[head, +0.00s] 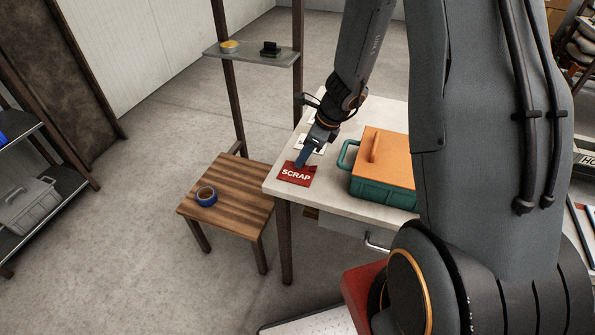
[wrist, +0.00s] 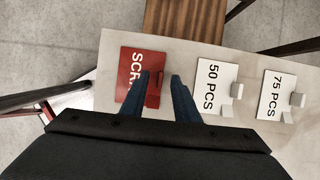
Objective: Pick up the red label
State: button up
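The red label (head: 297,176), printed SCRAP, lies on the white table top (head: 330,192) near its front left corner. In the wrist view the red label (wrist: 131,66) is partly covered by a finger of my gripper. A dark red raised tab on it shows between the fingers. My gripper (head: 304,158) is at the label's back edge in the head view. In the wrist view the two blue fingers of my gripper (wrist: 161,76) are apart, on either side of the tab. Whether they touch it is not clear.
White labels reading 50 PCS (wrist: 208,75) and 75 PCS (wrist: 269,90) lie beside the red one. A green toolbox with an orange lid (head: 385,150) stands close on the right. A wooden stool (head: 235,190) with blue tape (head: 207,196) stands to the left.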

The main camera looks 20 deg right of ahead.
jog(key=shift+f, duration=0.25)
grip_shut()
jog(key=shift+r, duration=0.15)
